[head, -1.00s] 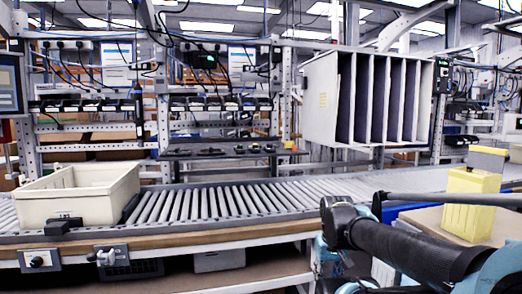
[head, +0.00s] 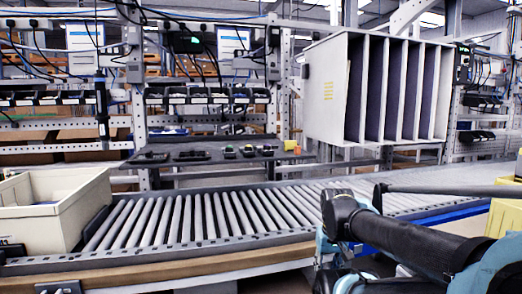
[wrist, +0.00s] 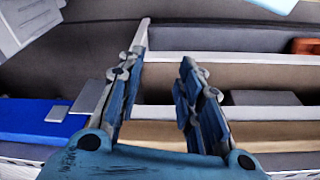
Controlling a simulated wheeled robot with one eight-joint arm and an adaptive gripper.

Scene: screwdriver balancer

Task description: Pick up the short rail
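I cannot pick out the short rail with certainty in either view. In the head view, small dark parts (head: 193,156) lie on a dark shelf table (head: 160,171) behind the conveyor, too small to tell apart. In the wrist view my gripper (wrist: 165,45) is open, with its two blue-grey fingers apart and nothing between them. Below and beyond the fingers are long pale and dark strips and a grey block (wrist: 262,98). In the head view my arm enters at the lower right and its gripper is not clearly shown.
A roller conveyor (head: 200,218) crosses between me and the dark table. A cream crate (head: 75,215) stands on it at the left. A grey slotted cabinet (head: 325,92) hangs at the back right. A yellow block (head: 503,218) is at the right edge. The conveyor's middle is clear.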

